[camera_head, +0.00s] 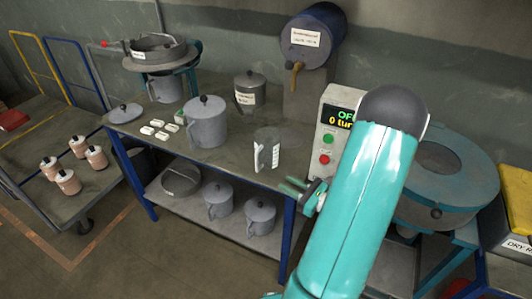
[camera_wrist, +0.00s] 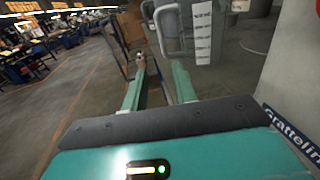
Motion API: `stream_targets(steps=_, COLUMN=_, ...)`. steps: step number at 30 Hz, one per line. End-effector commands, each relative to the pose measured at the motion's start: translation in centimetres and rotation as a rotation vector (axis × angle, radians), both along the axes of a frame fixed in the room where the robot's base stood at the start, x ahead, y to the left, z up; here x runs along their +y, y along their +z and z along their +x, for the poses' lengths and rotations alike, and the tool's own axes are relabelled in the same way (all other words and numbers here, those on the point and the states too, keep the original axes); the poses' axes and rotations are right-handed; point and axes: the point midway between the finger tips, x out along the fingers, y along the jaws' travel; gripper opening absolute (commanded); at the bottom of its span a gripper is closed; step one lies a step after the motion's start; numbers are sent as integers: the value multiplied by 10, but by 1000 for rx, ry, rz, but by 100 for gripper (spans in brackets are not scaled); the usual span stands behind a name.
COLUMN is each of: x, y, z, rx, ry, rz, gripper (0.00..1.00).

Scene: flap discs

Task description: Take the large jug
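A large grey lidded jug (camera_head: 207,121) stands upright on the workbench in the head view. To its right, near the front edge, stands a smaller open grey measuring jug (camera_head: 266,148) with a white scale strip. The measuring jug also shows at the top of the wrist view (camera_wrist: 218,45), with its loop handle to the left. My gripper (camera_head: 286,187) is by the bench's right front corner, apart from both jugs. In the wrist view its two teal fingers (camera_wrist: 159,63) are spread with nothing between them. Two lidded jugs (camera_head: 218,199) (camera_head: 260,215) stand on the lower shelf.
A control box (camera_head: 337,125) stands at the bench's right end, beside my arm. A blue drum (camera_head: 314,35) with a tap is behind. A labelled canister (camera_head: 249,91), white blocks (camera_head: 153,130) and a loose lid (camera_head: 125,113) are on the bench. A trolley (camera_head: 35,185) carries several small pots.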

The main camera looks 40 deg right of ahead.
Motion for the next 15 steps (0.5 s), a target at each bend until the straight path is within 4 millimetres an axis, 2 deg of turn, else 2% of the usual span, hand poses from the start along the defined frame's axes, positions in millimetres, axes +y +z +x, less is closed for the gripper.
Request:
stream_targets(steps=4, x=-2, y=-2, z=13, rx=-6, ry=-14, rz=8, gripper=28)
stream_targets(steps=12, x=4, y=-1, z=64, rx=-5, ry=-10, rz=7, gripper=28)
stream_targets(steps=15, x=5, y=-1, z=77, rx=-3, ry=-12, rz=7, gripper=28)
